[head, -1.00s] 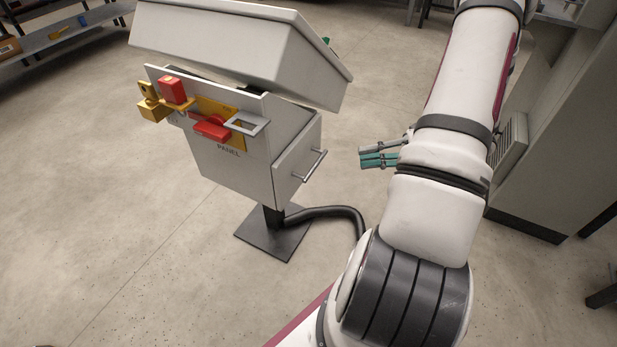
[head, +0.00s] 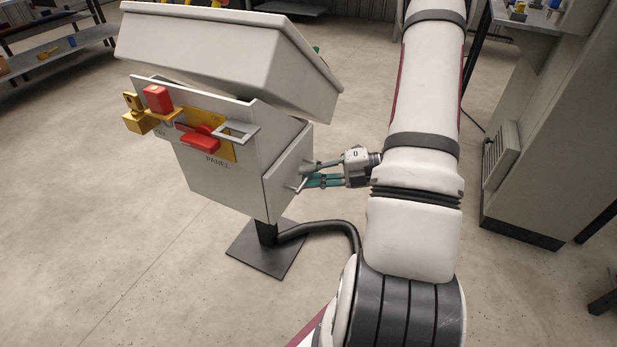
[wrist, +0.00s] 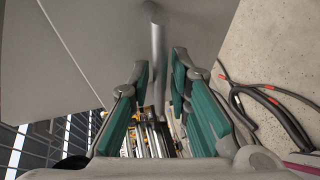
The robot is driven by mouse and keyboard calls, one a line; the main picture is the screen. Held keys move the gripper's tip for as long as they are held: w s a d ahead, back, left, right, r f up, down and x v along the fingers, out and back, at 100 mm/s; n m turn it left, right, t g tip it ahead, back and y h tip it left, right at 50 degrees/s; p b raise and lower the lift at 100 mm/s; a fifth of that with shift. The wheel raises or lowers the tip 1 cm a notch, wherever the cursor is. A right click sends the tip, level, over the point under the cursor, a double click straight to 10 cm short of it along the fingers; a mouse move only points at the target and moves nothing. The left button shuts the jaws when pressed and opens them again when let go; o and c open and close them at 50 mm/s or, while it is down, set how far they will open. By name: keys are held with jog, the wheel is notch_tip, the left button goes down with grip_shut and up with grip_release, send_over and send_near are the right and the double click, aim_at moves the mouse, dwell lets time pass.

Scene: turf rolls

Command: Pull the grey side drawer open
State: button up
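The grey side drawer (head: 283,172) is on the right side of the grey panel box, and its front looks flush with the box. Its bar handle (head: 297,185) is partly hidden by my gripper (head: 309,175) in the head view. In the wrist view the metal handle (wrist: 158,45) runs between the two green-padded fingers of my gripper (wrist: 160,75), against the grey drawer face (wrist: 90,45). The fingers stand apart, one on each side of the bar, with a narrow gap showing. My gripper is open around the handle.
The box front carries a red knob (head: 198,138), a red block (head: 158,98) and yellow parts. A sloped grey lid (head: 215,50) overhangs the box. A black cable (head: 325,225) runs from the stand's base plate (head: 262,255). A grey cabinet (head: 545,150) stands at right.

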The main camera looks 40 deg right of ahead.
jog(key=shift+w+a, duration=0.25)
grip_shut()
